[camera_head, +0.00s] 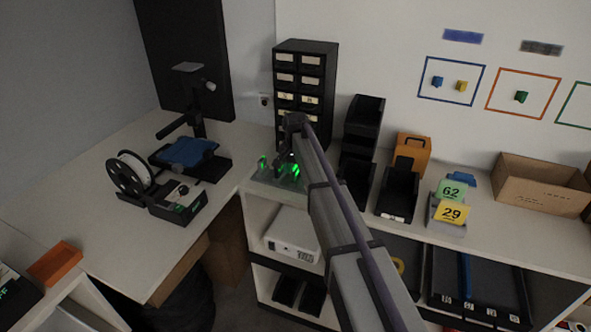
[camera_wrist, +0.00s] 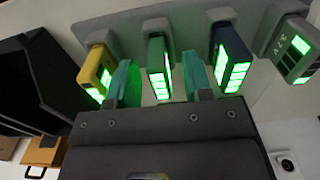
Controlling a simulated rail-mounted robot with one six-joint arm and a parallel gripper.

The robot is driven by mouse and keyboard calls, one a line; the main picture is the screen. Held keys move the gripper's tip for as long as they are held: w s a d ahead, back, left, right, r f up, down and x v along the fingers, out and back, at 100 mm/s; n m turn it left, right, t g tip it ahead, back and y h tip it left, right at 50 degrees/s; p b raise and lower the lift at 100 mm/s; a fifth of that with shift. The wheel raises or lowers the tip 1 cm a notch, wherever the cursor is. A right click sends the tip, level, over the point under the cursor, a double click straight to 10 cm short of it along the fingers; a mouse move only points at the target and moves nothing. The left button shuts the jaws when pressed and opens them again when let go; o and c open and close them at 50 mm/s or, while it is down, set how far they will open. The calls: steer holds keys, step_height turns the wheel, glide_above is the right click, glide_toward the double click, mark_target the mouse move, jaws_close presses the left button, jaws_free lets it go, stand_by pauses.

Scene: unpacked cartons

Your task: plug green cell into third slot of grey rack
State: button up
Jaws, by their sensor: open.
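In the wrist view the grey rack (camera_wrist: 184,36) runs across the top. It holds a yellow cell (camera_wrist: 93,66), the green cell (camera_wrist: 156,50), a dark blue cell (camera_wrist: 228,45) and a grey cell (camera_wrist: 284,42), left to right, all with lit green bars. The green cell sits in a slot between the yellow and blue ones. My gripper (camera_wrist: 158,78) is open, one teal finger on each side of the green cell, with visible gaps. In the head view my gripper (camera_head: 286,158) is over the rack (camera_head: 278,182), mostly hidden by my arm.
A black drawer cabinet (camera_head: 304,70) stands behind the rack. Black bins (camera_head: 398,190), an orange case (camera_head: 413,150) and numbered cards (camera_head: 452,212) stand to the right. A 3D printer (camera_head: 190,152) is on the left bench. Neighbouring cells stand close to my fingers.

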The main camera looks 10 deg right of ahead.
mark_target(295, 167)
steer(key=shift+r, duration=0.1)
step_height(295, 167, up, 11)
steer(key=p, duration=1.1)
steer(key=s+f+n+b, duration=0.2)
steer(key=s+n, duration=0.4)
steer(key=s, duration=2.8)
steer(key=shift+f+n+b, duration=0.3)
steer(key=shift+f, duration=0.1)
steer(key=shift+d, duration=0.1)
